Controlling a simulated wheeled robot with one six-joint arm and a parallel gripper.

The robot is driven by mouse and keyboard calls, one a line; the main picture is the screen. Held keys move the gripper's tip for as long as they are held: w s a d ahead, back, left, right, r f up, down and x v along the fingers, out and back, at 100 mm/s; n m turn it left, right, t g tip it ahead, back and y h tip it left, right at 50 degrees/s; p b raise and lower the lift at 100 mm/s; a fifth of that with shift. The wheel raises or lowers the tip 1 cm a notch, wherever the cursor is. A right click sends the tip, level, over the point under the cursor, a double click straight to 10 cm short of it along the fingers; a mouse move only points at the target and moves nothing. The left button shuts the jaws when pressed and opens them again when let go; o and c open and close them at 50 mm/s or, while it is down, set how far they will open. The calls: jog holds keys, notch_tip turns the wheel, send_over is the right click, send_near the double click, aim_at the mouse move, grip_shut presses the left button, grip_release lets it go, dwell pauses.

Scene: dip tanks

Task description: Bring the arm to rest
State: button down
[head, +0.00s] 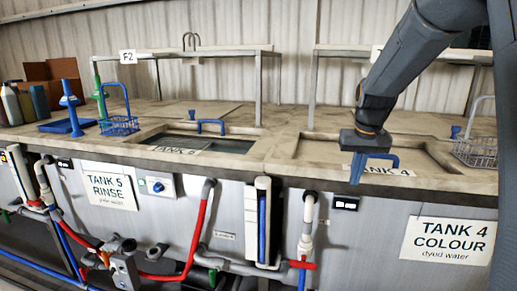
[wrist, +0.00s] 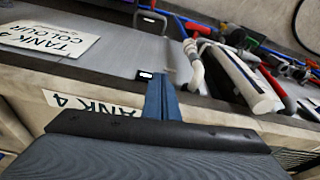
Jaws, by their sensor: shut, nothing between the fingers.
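My gripper (head: 357,178) hangs at the end of my arm above the front edge of the tank 4 top, its blue fingers pointing down. The fingers are together with nothing between them. In the wrist view my gripper (wrist: 162,102) also shows shut, over the front panel. A blue handle (head: 390,157) on the tank 4 lid (head: 420,160) shows just behind and right of the fingers; I cannot tell whether they touch. Part of the lid is hidden by my arm.
Tank 5 (head: 190,141) lies to the left, with a dark opening along its front. A blue wire basket (head: 119,125) and a grey wire basket (head: 478,151) stand on the counter. A raised shelf (head: 190,50) runs behind. Pipes (head: 197,232) line the front.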

jog(key=s+a+f, duration=0.3)
jog(key=s+f, duration=0.1)
jog(key=s, duration=0.4)
jog(key=s+a+f+n+g, duration=0.1)
jog(key=s+a+f, duration=0.2)
jog(key=s, duration=0.6)
jog(key=s+a+f, duration=0.3)
jog(key=s+f, duration=0.2)
jog(key=s, duration=0.4)
jog(key=shift+s+a+f+g, duration=0.2)
jog(key=shift+s+a+g, duration=0.05)
jog(key=shift+a+g, duration=0.05)
jog(key=shift+s, duration=0.1)
